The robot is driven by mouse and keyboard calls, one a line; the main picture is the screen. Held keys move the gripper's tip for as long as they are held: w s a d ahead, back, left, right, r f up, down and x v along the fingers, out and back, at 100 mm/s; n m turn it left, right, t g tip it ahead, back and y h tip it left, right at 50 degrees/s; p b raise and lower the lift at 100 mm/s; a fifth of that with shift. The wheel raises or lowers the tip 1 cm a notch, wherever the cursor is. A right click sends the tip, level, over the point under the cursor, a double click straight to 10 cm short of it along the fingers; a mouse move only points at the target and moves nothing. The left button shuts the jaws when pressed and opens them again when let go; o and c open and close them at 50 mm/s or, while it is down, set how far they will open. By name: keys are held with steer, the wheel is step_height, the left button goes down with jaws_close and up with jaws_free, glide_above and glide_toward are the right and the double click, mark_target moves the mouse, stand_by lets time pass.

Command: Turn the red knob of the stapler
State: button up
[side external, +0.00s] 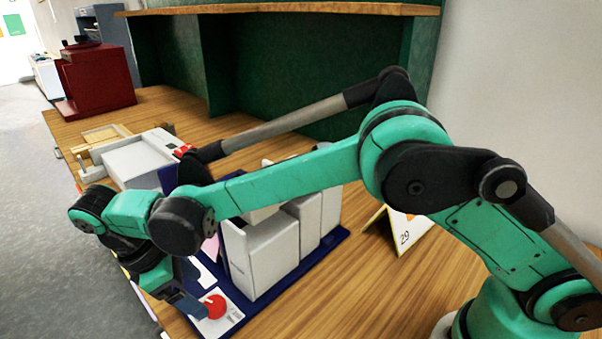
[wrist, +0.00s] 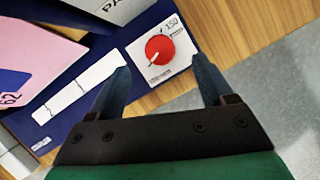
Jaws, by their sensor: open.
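The red knob (side external: 214,306) sits on a white plate at the front corner of the stapler (side external: 262,254), a machine with a dark blue base and grey-white blocks. In the wrist view the red knob (wrist: 160,49) is round, with a white pointer mark aimed to its lower left. A scale with the number 150 is printed beside it. My gripper (side external: 188,300) is beside the knob, pointing down. In the wrist view my gripper (wrist: 163,78) is open and empty, its two fingers on either side of the knob's position. Whether they touch it cannot be told.
A white strip (wrist: 80,90) and a pink sheet (wrist: 35,50) lie left of the knob in the wrist view. A card marked 29 (side external: 402,232) stands to the right of the stapler. A red machine (side external: 95,80) is at the far left. Open wooden table (side external: 345,285) lies right.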

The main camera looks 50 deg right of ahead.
mark_target(213, 303)
steer(key=shift+x, duration=2.1)
jaws_close()
